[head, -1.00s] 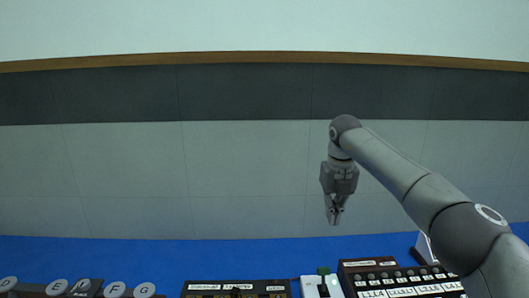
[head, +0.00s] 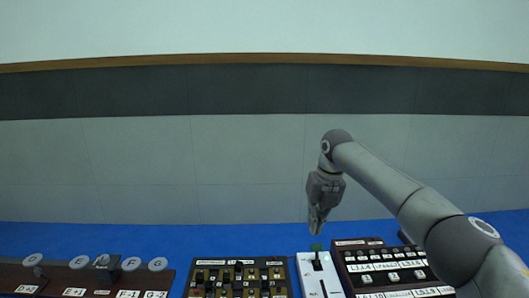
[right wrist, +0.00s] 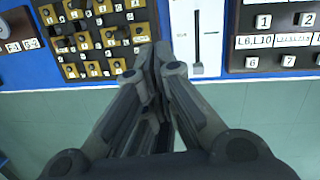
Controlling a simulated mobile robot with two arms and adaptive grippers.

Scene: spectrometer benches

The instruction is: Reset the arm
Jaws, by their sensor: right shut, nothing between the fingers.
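My right arm comes in from the right in the head view. Its gripper (head: 316,226) hangs above the back edge of the white slider panel, pointing down, with its fingers together and nothing held. In the right wrist view the gripper (right wrist: 160,52) is shut, its fingertips meeting between the brown switch panel and the white slider panel as seen from above. I cannot tell how high it is above them. My left gripper is not in view.
A brown switch panel (head: 239,262), a white slider panel (head: 307,270) with a green-topped lever, and a dark button panel (head: 366,283) stand on the blue bench (head: 225,235). A long panel with round discs (head: 180,273) is at left. A tiled wall (head: 150,170) rises behind.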

